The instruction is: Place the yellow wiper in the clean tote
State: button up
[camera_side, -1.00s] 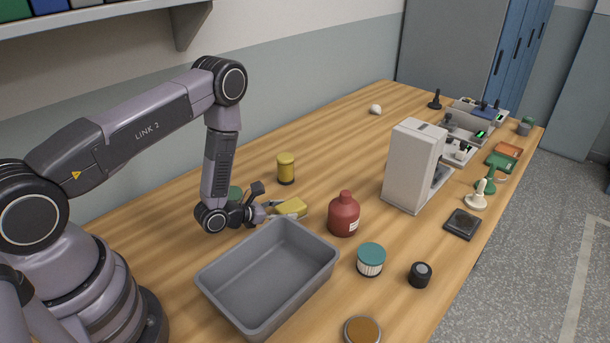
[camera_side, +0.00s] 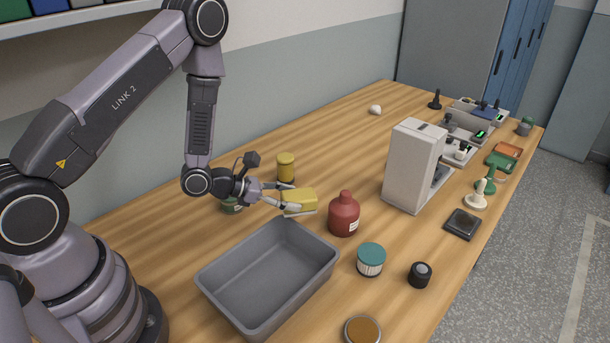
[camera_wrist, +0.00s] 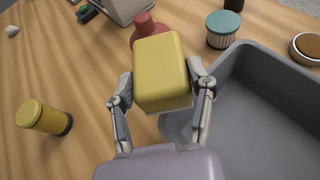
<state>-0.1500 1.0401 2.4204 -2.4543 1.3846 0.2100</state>
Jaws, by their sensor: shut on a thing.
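The yellow wiper (camera_side: 299,201) is a yellow block with a pale underside, held in the air above the bench near the tote's far edge. My gripper (camera_side: 297,203) is shut on it, one finger on each side. In the wrist view the yellow wiper (camera_wrist: 161,72) fills the space between the fingers of my gripper (camera_wrist: 161,92). The grey tote (camera_side: 229,268), taken to be the clean tote, stands open and empty in front of my gripper. In the wrist view the tote (camera_wrist: 262,125) lies to the right of and below the wiper.
A red bottle (camera_side: 344,215) stands just right of the wiper. A yellow jar (camera_side: 286,168) and a green-lidded container (camera_side: 231,203) stand behind and beside my gripper. A teal-lidded jar (camera_side: 371,259) and a black knob-like item (camera_side: 420,274) are right of the tote. A white machine (camera_side: 408,165) stands farther back.

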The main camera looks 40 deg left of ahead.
jog(key=s+d+r+m+g+h, duration=0.1)
jog(key=s+d+m+g+h, duration=0.5)
jog(key=s, duration=0.3)
jog(key=y, duration=0.1)
send_over(283, 283)
jog(key=shift+m, duration=0.3)
notch_tip(283, 283, down, 6)
jog(key=shift+f, duration=0.2)
jog(key=shift+f+t, duration=0.25)
jog(key=shift+t, duration=0.05)
jog(key=shift+f, duration=0.15)
